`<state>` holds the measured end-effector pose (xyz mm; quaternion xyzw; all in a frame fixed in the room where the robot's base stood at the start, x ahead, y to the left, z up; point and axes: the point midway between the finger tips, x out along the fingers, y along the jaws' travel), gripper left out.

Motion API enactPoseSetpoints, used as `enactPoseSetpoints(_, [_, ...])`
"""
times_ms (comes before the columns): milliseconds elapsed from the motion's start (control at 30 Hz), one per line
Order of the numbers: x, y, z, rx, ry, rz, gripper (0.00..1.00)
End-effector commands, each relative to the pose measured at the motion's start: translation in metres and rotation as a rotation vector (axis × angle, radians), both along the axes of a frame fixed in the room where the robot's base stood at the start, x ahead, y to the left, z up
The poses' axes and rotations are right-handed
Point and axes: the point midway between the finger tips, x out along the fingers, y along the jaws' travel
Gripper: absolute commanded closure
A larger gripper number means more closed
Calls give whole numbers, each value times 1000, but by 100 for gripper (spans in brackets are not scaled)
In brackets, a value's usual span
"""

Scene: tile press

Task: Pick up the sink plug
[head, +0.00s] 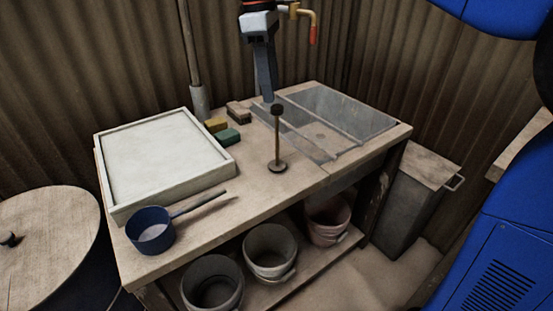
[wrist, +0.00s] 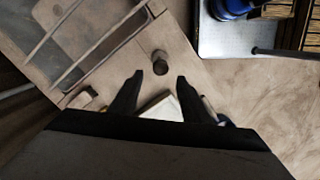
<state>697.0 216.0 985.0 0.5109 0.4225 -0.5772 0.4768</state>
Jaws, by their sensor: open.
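The sink plug (head: 277,140) stands upright on the bench just left of the sink, with a dark knob on a thin rod above a round dark base. In the wrist view its knob (wrist: 160,62) shows end-on, just beyond the gap between my fingertips. My gripper (head: 267,98) points down and shows side-on in the head view, its tips close to the knob's upper left in the picture. In the wrist view my gripper (wrist: 160,76) has its two dark fingers apart, with nothing between them.
The grey sink (head: 345,112) is sunk into the bench (head: 235,205) at the right. A brass tap (head: 312,18) is behind. Sponges (head: 228,137) and a white tray (head: 165,160) lie left of the plug. A blue scoop (head: 151,230) is in front. Buckets (head: 270,250) stand below.

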Motion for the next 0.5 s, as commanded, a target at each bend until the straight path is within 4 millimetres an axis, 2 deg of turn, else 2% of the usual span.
enactPoseSetpoints(300, [-2,-8,-58,-2,2,-2,57])
enactPoseSetpoints(500, [-2,-11,-84,-1,1,-2,57])
